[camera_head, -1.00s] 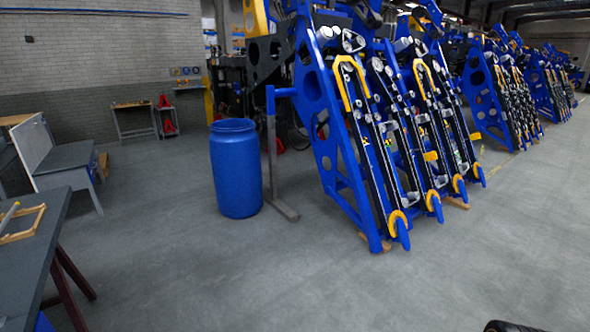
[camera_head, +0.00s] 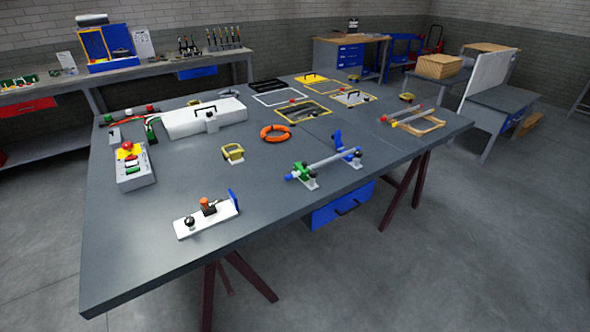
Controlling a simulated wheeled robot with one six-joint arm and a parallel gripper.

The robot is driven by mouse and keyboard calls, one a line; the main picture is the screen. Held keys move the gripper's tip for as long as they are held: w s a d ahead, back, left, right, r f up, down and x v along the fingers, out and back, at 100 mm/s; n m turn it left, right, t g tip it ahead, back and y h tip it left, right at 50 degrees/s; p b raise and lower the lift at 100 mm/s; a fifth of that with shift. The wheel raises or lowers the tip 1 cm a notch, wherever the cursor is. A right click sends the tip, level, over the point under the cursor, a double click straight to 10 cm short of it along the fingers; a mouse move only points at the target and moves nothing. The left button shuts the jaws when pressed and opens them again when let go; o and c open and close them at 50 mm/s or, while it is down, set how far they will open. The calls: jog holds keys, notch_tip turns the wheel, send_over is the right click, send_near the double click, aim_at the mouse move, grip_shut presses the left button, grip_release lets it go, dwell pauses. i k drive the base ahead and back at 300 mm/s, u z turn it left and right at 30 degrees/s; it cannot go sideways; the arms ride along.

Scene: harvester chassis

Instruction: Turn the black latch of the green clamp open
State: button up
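The green clamp (camera_head: 301,171) stands on the grey table near its front edge, right of the middle. It sits at the left end of a grey rod (camera_head: 331,160), and a blue clamp (camera_head: 354,157) stands at the rod's right end. The green clamp is small in this view, so I cannot make out its black latch or tell how the latch is turned. My gripper is not in view.
The table (camera_head: 240,260) bears a white board with an orange knob (camera_head: 205,216), an orange ring (camera_head: 275,133), a white box (camera_head: 190,118) and a wooden frame (camera_head: 420,124). A blue drawer (camera_head: 340,205) hangs below. The floor in front and right is clear.

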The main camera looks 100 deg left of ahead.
aim_at(312, 175)
jog(key=u, duration=3.3)
jog(key=i, duration=1.65)
